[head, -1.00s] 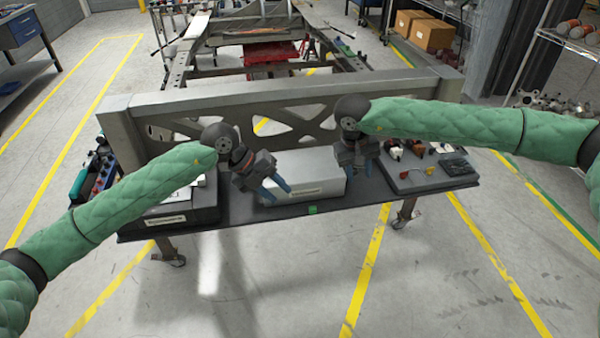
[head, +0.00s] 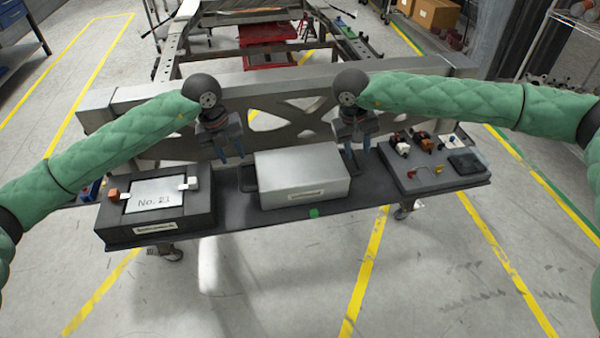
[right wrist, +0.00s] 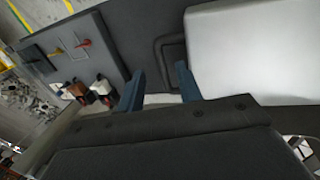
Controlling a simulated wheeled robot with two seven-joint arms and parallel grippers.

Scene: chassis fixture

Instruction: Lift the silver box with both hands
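The silver box (head: 300,176) sits on the dark shelf in the middle of the head view, with a small label on its front and a dark handle (head: 247,178) on its left side. My left gripper (head: 231,152) is open and empty above and behind the box's left end, fingers pointing down. My right gripper (head: 360,145) is open and empty above the box's back right corner. In the right wrist view, the box (right wrist: 255,55) lies at the right with a dark handle (right wrist: 171,50) on its near side, ahead of the open blue fingers (right wrist: 160,88).
A dark case (head: 150,231) with a "No. 21" card stands left of the box. A grey tray (head: 430,178) with small parts lies to the right. A metal beam (head: 130,97) runs behind the shelf (head: 275,221). A small green square (head: 314,213) marks the shelf's front edge.

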